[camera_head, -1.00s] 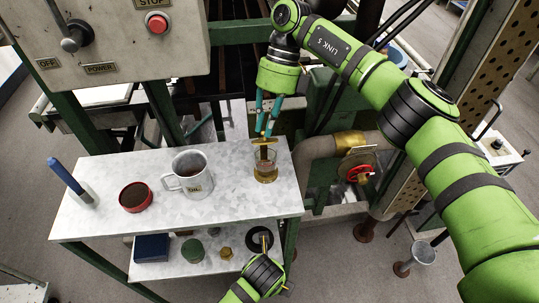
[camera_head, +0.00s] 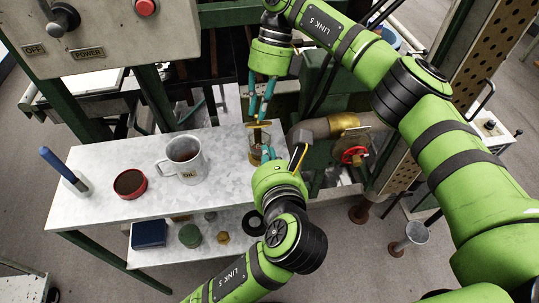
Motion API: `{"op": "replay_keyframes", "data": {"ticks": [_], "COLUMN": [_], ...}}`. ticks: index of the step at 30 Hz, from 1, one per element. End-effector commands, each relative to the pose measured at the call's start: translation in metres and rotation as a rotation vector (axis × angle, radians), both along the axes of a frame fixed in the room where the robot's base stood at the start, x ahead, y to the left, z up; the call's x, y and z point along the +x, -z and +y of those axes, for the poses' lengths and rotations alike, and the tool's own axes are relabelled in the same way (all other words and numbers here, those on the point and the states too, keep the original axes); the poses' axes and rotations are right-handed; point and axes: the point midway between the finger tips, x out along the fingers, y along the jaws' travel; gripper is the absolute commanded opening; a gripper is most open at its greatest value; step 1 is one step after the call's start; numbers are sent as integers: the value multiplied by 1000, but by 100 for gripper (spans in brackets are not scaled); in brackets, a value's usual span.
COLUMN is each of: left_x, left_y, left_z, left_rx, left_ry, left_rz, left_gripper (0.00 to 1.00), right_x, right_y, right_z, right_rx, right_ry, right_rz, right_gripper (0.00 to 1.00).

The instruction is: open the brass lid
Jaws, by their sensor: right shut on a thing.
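The brass lid (camera_head: 258,124) shows as a thin, flat brass-coloured piece above a small clear glass (camera_head: 254,154). A dark brown piece hangs under it, down at the mouth of the glass. My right gripper (camera_head: 259,115) points down from above, with its teal fingers shut on the brass lid. The glass stands near the right end of the marble-topped table and is partly hidden by my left gripper. My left gripper (camera_head: 284,153) is just in front and to the right of the glass. Its fingers look apart, with nothing seen between them; contact with the glass cannot be told.
A mug (camera_head: 183,161) marked OIL, a red round tin (camera_head: 130,183) and a blue-handled tool (camera_head: 63,171) stand on the marble top (camera_head: 95,160). A lower shelf (camera_head: 190,257) holds small items. A pipe with a red valve wheel (camera_head: 353,155) is to the right.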

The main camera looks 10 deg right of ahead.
Motion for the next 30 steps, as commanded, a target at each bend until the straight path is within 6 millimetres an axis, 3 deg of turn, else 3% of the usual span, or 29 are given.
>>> {"op": "replay_keyframes", "data": {"ticks": [6,12,25,30], "left_x": [38,60,65,71], "left_y": [16,25,27,16], "left_z": [1,0,0,0], "left_rx": [4,1,0,-1], "left_ry": [-2,-1,1,1], "left_rz": [2,3,3,0], "left_gripper": [0,0,0,0], "right_x": [1,1,1,1], "right_y": [-2,-2,-2,-2], "right_z": [1,1,1,1], "right_rx": [5,5,4,4], "right_ry": [1,1,1,1], "right_rz": [-5,-5,-5,-5], "right_gripper": [0,0,0,0]}}
